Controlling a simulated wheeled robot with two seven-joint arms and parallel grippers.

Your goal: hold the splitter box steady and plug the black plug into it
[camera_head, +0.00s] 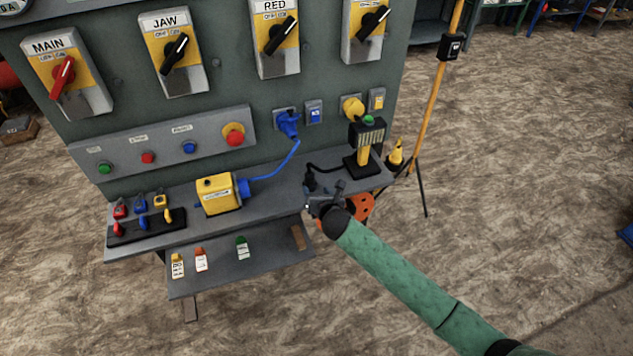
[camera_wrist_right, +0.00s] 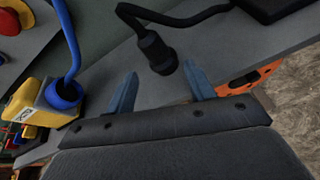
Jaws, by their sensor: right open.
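The yellow splitter box (camera_head: 217,194) sits on the grey shelf, with a blue plug and blue cable on its right side. It also shows at the left of the right wrist view (camera_wrist_right: 38,108). The black plug (camera_head: 310,178) is on the shelf to the right of the box, on a black cable running to the lamp-like device. In the wrist view the black plug (camera_wrist_right: 158,54) lies just beyond and between the fingertips. My right gripper (camera_head: 325,190) is open and empty, close to the plug; its two blue-grey fingers (camera_wrist_right: 160,92) are apart. My left gripper is not in view.
The shelf (camera_head: 275,188) is attached to a grey panel with rotary switches. A black and yellow device (camera_head: 367,143) stands at the shelf's right end. Padlocks on a black rack (camera_head: 147,226) stand at the left. A lower shelf (camera_head: 220,272) holds tags. An orange object (camera_head: 361,206) is beside my gripper.

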